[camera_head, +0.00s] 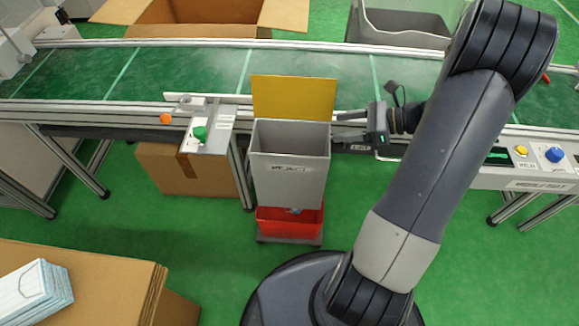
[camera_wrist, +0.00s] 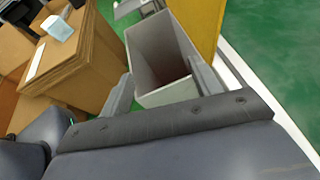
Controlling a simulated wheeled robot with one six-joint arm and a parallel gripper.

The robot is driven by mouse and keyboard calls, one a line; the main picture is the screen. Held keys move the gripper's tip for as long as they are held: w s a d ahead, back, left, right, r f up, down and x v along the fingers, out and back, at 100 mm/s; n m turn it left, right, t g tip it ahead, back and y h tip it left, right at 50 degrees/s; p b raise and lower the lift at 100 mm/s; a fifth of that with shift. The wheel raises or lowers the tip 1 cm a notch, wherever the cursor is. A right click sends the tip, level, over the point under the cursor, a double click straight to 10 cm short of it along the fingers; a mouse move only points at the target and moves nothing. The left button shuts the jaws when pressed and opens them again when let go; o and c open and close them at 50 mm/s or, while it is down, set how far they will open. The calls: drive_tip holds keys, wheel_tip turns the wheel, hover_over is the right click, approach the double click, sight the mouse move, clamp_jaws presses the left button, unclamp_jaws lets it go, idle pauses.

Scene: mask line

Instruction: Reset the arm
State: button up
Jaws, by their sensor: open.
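My gripper (camera_head: 350,127) is at the right side of the grey reject bin (camera_head: 290,175), near its rim, with its fingers pointing left. In the wrist view my gripper (camera_wrist: 160,90) shows two fingers spread apart with nothing between them. The grey bin (camera_wrist: 160,45) stands beyond the fingers, and its open top shows a dark inside that looks empty. My arm runs from the lower middle up to the upper right in the head view and hides part of the conveyor.
A green conveyor belt (camera_head: 180,75) crosses the back. A yellow panel (camera_head: 293,97) rises behind the bin, and a red tray (camera_head: 290,222) is below it. A button panel (camera_head: 525,165) is at right. Masks (camera_head: 35,290) lie on cardboard (camera_head: 110,275) at lower left. Green floor is clear between.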

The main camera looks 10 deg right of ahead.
drive_tip(key=shift+a, duration=0.1)
hover_over(306, 124)
drive_tip(key=s+a, duration=0.2)
drive_tip(key=s, duration=0.3)
drive_tip(key=f, duration=0.1)
drive_tip(key=shift+w+d+r+p, duration=0.1)
drive_tip(key=shift+d+r+p, duration=0.1)
drive_tip(key=shift+r+p, duration=1)
drive_tip(key=shift+f, duration=0.1)
